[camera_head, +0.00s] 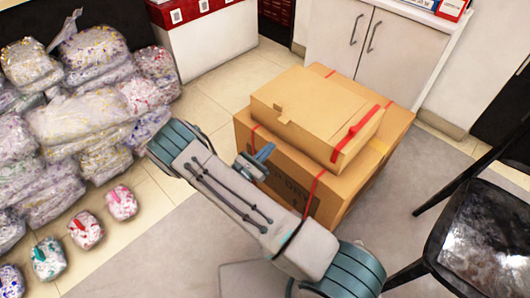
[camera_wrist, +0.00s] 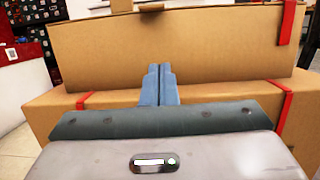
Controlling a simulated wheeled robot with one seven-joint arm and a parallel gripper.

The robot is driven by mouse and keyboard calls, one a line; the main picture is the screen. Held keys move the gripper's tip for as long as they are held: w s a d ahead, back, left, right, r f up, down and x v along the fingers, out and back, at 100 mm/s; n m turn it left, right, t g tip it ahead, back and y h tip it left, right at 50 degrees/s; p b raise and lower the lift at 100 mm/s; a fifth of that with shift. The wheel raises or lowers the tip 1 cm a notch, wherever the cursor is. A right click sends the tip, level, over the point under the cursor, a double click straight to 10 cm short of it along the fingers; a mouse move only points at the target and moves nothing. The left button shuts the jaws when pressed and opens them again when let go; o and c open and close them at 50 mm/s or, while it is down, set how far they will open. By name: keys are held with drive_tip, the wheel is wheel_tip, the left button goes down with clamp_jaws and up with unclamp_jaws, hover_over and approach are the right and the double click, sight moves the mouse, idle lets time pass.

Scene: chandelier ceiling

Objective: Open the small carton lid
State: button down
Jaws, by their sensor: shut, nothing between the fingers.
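The small carton (camera_head: 318,108) is a brown cardboard box with a shut lid and a red strip at its right end. It lies on top of a larger carton (camera_head: 352,168) with red straps. In the wrist view the small carton's side (camera_wrist: 180,52) fills the upper part, with a tab at its top edge. My gripper (camera_head: 265,152) is by the left side of the cartons. In the wrist view its blue fingers (camera_wrist: 159,72) are together and empty, pointing at the small carton's side. I cannot tell whether they touch it.
Wrapped plastic bundles (camera_head: 90,120) are piled at the left, with several small ones on the floor. A white cabinet (camera_head: 365,42) stands behind the cartons. A black chair (camera_head: 485,235) is at the right. Tiled floor (camera_head: 225,95) is free between the pile and the cartons.

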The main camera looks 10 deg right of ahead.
sight(287, 131)
drive_tip(key=b+x, duration=0.1)
drive_tip(key=x, duration=0.5)
drive_tip(key=shift+d+f, duration=0.1)
drive_tip(key=shift+f, duration=0.05)
wheel_tip(287, 131, up, 3)
drive_tip(key=shift+b, duration=0.35)
drive_tip(key=shift+r, duration=0.65)
